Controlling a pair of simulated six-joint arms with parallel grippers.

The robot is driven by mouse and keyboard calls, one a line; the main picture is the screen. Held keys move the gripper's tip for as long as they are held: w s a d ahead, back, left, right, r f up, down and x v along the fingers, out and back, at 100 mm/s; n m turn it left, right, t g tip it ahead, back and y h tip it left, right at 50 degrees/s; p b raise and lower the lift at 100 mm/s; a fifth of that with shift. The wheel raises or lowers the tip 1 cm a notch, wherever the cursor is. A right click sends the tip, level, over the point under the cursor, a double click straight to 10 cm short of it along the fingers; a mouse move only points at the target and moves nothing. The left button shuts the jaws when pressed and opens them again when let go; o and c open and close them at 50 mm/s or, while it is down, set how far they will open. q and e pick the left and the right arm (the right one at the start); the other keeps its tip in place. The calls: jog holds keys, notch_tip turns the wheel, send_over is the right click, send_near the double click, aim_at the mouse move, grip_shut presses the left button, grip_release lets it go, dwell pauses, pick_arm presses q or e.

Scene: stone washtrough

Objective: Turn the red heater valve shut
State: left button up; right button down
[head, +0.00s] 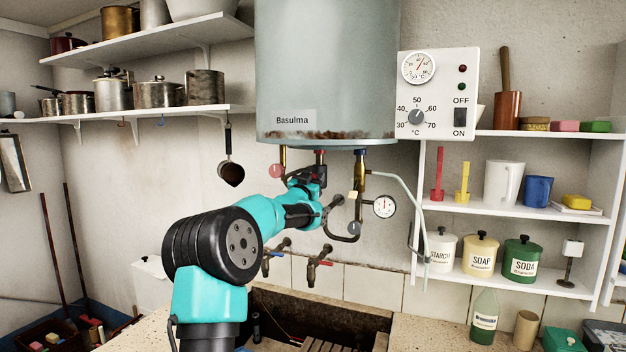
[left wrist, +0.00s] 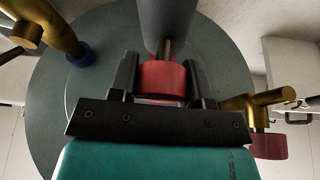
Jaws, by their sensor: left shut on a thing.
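My left gripper (head: 311,180) is up under the heater tank, with its arm coming up from below. In the left wrist view, its fingers (left wrist: 163,80) stand either side of the red valve (left wrist: 164,74) and are shut on it. The red valve sits at the end of a short stem below a grey pipe. In the head view, my gripper largely hides it. The grey heater tank (head: 327,70) hangs above. My right gripper is not in view.
A pinkish-red disc (head: 276,171) on a brass fitting hangs left of my gripper. A brass pipe with a blue collar (head: 360,152) and a round gauge (head: 384,207) are to its right. Taps (head: 318,262) stick out below, above the stone trough.

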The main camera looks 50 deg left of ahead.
pick_arm(q)
jog(key=o, duration=0.9)
jog(key=shift+o, duration=0.2)
jog(key=v, duration=1.7)
jog(key=shift+s+d, duration=0.15)
jog(key=shift+f, duration=0.1)
